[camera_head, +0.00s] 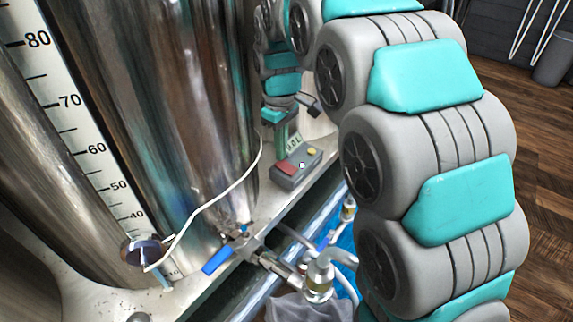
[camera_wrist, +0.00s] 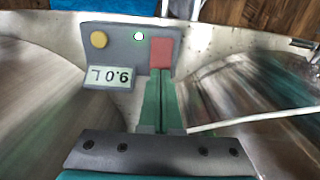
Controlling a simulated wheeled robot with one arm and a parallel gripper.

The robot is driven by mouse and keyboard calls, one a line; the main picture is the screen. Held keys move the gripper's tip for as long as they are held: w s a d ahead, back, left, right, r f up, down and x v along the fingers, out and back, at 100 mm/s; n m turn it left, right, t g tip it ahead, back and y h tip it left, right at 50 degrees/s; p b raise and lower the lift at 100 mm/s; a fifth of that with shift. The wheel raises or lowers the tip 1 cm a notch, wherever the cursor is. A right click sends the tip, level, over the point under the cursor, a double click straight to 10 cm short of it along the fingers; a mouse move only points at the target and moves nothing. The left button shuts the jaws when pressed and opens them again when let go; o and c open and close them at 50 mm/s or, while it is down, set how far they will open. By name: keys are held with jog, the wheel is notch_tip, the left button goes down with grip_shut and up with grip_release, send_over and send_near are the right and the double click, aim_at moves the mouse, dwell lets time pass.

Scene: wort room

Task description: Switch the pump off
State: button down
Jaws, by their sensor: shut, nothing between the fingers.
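The grey control box (camera_head: 297,170) sits on the metal ledge at the foot of the steel vessel. It carries a red button (camera_head: 286,168), a yellow button (camera_head: 311,152) and a small light. In the wrist view the box (camera_wrist: 120,50) shows the red button (camera_wrist: 161,52) at right, the yellow button (camera_wrist: 99,39) at left and the light (camera_wrist: 138,36) lit green between them. My gripper (camera_wrist: 160,74) is shut and empty, its green fingertips at the near edge of the red button. I cannot tell whether they touch it.
A display reading 9.0 L (camera_wrist: 108,77) adjoins the box. Tall steel vessels (camera_head: 180,90) fill the left. A white cable (camera_head: 215,200), a blue-handled valve (camera_head: 218,257) and pipe fittings (camera_head: 318,275) lie in front. Wooden floor is at right.

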aim_at(281, 163)
jog(key=shift+f+b, duration=0.3)
jog(key=shift+f, duration=0.65)
jog(key=shift+r, duration=0.1)
jog(key=shift+r+p, duration=1.05)
jog(key=shift+r, duration=1.95)
jog(key=s+d+f+m, duration=0.2)
jog(key=s+d, duration=0.3)
jog(key=s, duration=0.6)
jog(key=s+d+f+m+g, duration=0.1)
jog(key=s+d+m, duration=0.4)
jog(key=s, duration=0.6)
jog(key=s+d+f+m, duration=0.3)
jog(key=s+d, duration=0.2)
jog(key=s, duration=0.6)
jog(key=shift+f+g, duration=0.25)
jog(key=shift+g, duration=0.15)
jog(key=shift+s, duration=0.15)
